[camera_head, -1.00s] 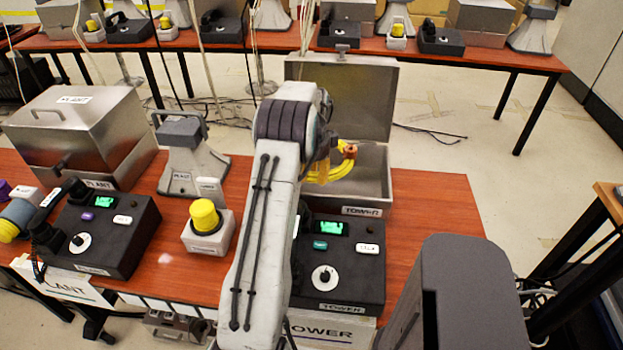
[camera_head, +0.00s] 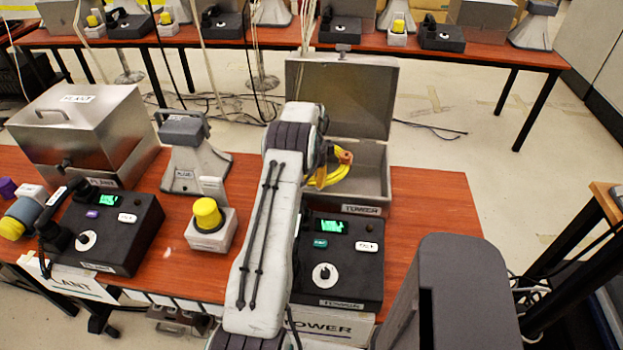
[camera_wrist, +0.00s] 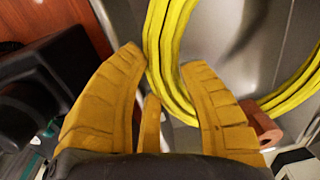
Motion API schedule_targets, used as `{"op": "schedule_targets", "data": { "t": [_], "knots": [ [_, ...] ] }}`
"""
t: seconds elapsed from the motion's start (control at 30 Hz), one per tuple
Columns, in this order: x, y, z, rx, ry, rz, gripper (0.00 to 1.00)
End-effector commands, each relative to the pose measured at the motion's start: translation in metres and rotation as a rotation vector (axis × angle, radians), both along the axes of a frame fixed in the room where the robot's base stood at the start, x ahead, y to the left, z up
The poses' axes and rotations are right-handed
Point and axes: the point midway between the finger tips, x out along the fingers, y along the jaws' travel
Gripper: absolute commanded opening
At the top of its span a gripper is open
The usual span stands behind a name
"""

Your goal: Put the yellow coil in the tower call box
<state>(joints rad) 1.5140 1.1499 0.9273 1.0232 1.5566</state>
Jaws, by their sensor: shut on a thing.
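The yellow coil (camera_head: 336,171) is at the open tower call box (camera_head: 371,176), a grey metal box with its lid raised at the back. In the wrist view the coil (camera_wrist: 168,55) passes between the yellow fingers of my gripper (camera_wrist: 163,75), with the bare metal of the box behind it. My gripper is shut on the coil. A small orange-brown piece (camera_wrist: 262,125) is on the coil's right part. My arm hides the left side of the box in the head view, and I cannot tell whether the coil touches the box floor.
The tower phone (camera_head: 345,262) is in front of the box. A yellow-topped beacon (camera_head: 208,220), a grey horn (camera_head: 188,150) and the closed plant box (camera_head: 85,130) stand to the left. The table right of the tower box is clear.

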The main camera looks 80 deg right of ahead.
Motion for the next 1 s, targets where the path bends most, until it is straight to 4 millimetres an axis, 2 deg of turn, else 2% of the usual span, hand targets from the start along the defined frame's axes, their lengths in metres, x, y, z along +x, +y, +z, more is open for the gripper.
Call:
{"op": "schedule_targets", "data": {
  "t": [0.97, 1.0],
  "knots": [
    [0.0, 0.0, -0.019, 0.001, 0.0, 0.0, 0.03],
    [0.0, 0.002, -0.021, 0.006, 0.0, 0.0, 0.41]
  ]
}}
